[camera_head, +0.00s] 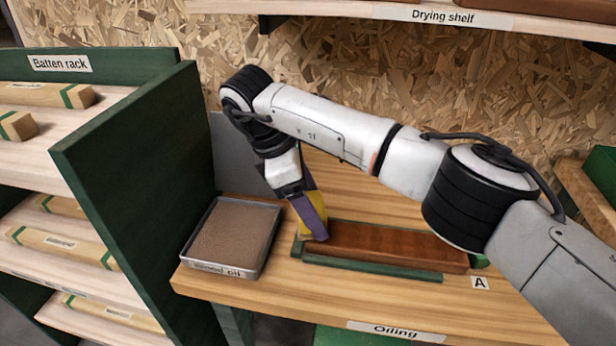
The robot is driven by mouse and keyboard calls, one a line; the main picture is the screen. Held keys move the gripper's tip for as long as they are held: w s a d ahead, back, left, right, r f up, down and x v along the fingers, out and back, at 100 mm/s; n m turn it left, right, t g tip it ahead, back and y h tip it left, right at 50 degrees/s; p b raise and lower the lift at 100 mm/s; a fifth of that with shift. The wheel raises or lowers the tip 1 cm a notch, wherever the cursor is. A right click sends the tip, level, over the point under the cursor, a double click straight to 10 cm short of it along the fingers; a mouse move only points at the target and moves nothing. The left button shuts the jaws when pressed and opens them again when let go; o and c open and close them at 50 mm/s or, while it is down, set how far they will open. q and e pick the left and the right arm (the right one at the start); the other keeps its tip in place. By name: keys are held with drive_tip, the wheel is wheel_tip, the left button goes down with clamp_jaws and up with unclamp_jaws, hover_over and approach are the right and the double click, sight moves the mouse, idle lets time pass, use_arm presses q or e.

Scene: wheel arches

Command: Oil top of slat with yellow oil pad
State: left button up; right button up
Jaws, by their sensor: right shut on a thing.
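The slat (390,245) is a reddish-brown wooden board lying flat in a low green holder (372,268) on the oiling bench. My right gripper (309,205) comes down over the slat's left end and is shut on the yellow oil pad (314,216). My left gripper is not in view.
A metal tray of brown oil (233,236) stands on the bench (300,300) left of the slat. A tall green panel (140,190) of the batten rack rises at the left. The drying shelf (350,10) overhangs at the top. The bench's front strip is clear.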

drive_tip(key=shift+s+r, duration=0.1)
drive_tip(key=shift+r, duration=0.45)
drive_tip(key=shift+r+p, duration=0.65)
drive_tip(key=shift+r, duration=0.1)
drive_tip(key=shift+r+p, duration=0.8)
drive_tip(key=shift+r, duration=0.8)
